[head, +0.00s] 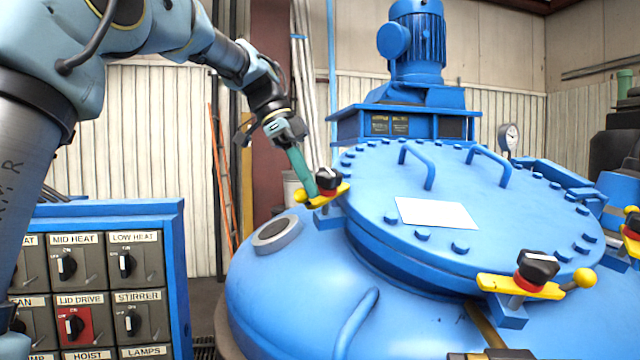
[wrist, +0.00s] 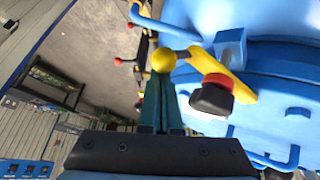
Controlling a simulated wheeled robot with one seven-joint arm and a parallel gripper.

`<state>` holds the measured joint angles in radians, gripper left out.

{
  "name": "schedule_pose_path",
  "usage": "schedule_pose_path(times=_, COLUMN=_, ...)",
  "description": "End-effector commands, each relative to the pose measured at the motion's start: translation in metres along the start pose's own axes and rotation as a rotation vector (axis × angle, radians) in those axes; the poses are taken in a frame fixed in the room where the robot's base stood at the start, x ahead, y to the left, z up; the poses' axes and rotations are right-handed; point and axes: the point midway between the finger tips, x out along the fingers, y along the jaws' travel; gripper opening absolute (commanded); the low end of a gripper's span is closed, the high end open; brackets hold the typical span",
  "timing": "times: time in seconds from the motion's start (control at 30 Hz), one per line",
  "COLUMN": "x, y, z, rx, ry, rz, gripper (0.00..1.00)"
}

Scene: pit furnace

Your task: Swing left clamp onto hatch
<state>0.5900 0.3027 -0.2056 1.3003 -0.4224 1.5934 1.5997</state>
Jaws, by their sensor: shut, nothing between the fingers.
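The left clamp is a yellow bar (head: 342,188) with a black and red knob (head: 327,179) and a yellow ball end (head: 300,195). It sits on a blue bracket at the left edge of the round blue hatch (head: 375,180). The bar's inner end is close to the hatch rim; I cannot tell whether it overlaps it. My gripper (head: 311,192) is shut and empty, its teal fingers pointing down beside the ball. In the wrist view, the fingertips (wrist: 160,78) are just below the yellow ball (wrist: 164,60), close to or touching it. The knob (wrist: 212,95) is to their right.
Another clamp (head: 525,285) stands at the hatch's front edge, and one more (head: 632,228) at the right. A round port (head: 277,234) and a bent blue handle (head: 355,320) rise from the vessel. A switch panel (head: 100,275) stands at lower left.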

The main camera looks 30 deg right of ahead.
Motion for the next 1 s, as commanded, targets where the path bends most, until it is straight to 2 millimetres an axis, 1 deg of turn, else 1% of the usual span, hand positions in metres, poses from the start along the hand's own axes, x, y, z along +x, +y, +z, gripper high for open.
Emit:
schedule_pose_path(times=0.1, x=-0.007, y=-0.003, z=0.006, rx=-0.004, ry=0.000, rz=-0.001, gripper=0.00)
schedule_pose_path(times=0.4, x=-0.018, y=-0.010, z=0.015, rx=-0.005, ry=-0.001, rz=-0.002, gripper=0.00)
schedule_pose_path(times=1.0, x=-0.023, y=-0.016, z=0.020, rx=-0.005, ry=-0.001, rz=-0.002, gripper=0.00)
